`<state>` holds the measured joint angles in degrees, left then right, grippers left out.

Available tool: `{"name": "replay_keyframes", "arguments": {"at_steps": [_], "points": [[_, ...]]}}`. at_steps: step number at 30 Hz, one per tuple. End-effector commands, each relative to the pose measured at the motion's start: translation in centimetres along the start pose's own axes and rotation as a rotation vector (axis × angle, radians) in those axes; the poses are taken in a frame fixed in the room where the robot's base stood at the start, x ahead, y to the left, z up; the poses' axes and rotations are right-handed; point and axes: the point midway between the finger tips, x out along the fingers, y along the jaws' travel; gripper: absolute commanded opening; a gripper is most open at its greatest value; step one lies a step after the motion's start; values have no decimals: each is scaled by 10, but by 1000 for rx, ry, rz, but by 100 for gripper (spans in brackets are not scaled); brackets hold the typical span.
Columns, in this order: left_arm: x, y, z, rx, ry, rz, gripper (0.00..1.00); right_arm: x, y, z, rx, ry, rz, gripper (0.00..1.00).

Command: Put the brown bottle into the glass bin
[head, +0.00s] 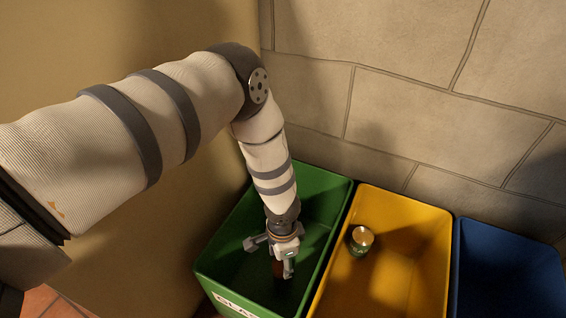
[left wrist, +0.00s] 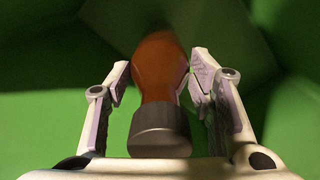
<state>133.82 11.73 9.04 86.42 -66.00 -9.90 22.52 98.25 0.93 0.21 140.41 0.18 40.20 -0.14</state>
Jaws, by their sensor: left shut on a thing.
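The brown bottle (left wrist: 160,72) is between the fingers of my left gripper (left wrist: 160,82) in the left wrist view, with its dark cap end (left wrist: 159,128) nearest the camera. In the head view my left gripper (head: 283,262) points down inside the green bin (head: 318,184), whose front label is partly cut off and reads like "GLA". A small brown part of the bottle (head: 278,269) shows below the gripper there. My left gripper is shut on the bottle. Whether the bottle touches the bin floor is hidden. My right gripper is not in view.
A yellow bin (head: 405,208) stands right of the green one, with a can (head: 361,238) in it. A blue bin (head: 508,236) stands further right. A stone wall (head: 420,90) rises behind the bins, and a plain wall (head: 160,225) is at the left.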

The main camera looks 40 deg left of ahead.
Motion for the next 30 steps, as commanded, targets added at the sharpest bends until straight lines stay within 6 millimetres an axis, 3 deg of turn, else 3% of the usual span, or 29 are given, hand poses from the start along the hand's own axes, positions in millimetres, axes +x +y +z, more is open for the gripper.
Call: {"name": "replay_keyframes", "arguments": {"at_steps": [3, 4, 6, 17, 24, 30], "points": [[1, 0, 0, -1, 0, 0, 0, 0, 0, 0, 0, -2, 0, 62], [1, 0, 0, -1, 0, 0, 55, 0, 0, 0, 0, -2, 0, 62], [1, 0, 0, -1, 0, 0, 69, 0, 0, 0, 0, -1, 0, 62], [-7, -1, 0, 0, 1, -1, 69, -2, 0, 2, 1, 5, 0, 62], [-76, -1, -2, -2, 6, -4, 69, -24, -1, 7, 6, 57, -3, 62], [-119, -1, -1, -1, 4, -3, 69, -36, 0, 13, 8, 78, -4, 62]]}}
